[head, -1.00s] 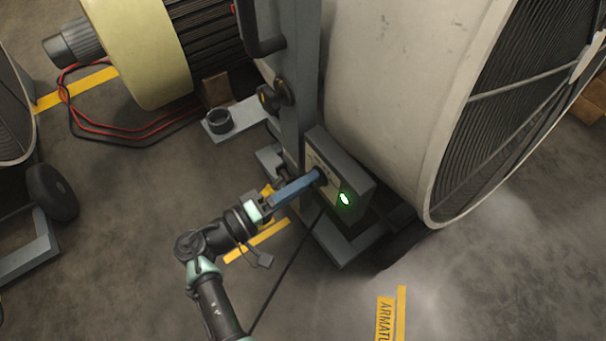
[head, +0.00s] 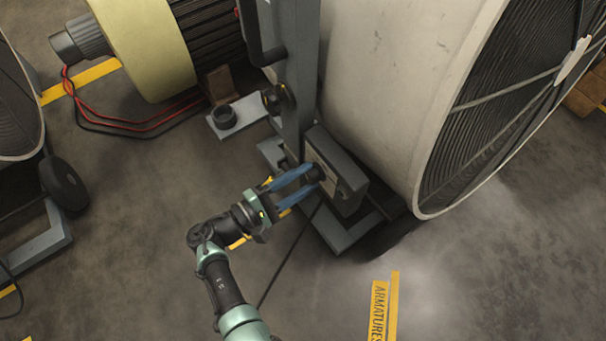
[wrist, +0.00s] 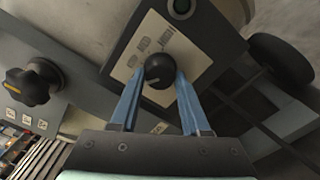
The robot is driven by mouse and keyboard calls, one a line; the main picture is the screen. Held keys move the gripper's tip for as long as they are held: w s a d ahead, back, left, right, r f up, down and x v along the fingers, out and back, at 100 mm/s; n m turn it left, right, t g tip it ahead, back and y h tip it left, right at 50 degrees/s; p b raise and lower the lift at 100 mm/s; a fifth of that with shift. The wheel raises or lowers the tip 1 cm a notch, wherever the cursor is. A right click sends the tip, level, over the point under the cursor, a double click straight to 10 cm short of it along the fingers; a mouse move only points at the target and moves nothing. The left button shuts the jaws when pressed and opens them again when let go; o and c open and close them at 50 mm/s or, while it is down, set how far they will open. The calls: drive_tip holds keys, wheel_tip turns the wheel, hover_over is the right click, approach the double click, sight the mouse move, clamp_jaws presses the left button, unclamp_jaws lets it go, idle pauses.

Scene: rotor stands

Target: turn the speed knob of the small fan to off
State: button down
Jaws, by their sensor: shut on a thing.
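The fan is a pale drum (head: 385,90) with a dark grille at right. Its grey control box (head: 346,163) sits low on the post, and its pale label panel shows in the wrist view (wrist: 127,68). The round black speed knob (wrist: 157,66) has a small light mark on it; I cannot tell which setting it points to. My gripper (head: 311,174) has its two blue fingers shut on the knob, one on each side. The indicator lamp (wrist: 181,7) above the knob looks dark green, unlit.
A second black knob (wrist: 27,87) is on the stand, left in the wrist view. A thin cable hangs below the box. A yellow motor (head: 150,45) stands behind, and another wheeled machine (head: 15,100) is at the left edge.

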drive_tip(key=shift+n, duration=0.3)
idle(0.4)
drive_tip(key=shift+c, duration=1.9)
unclamp_jaws()
drive_tip(key=shift+s+a, duration=0.1)
drive_tip(key=p+v, duration=0.1)
drive_tip(key=v, duration=1.1)
drive_tip(key=shift+s+a, duration=0.2)
drive_tip(key=shift+a, duration=0.15)
drive_tip(key=shift+s, duration=0.1)
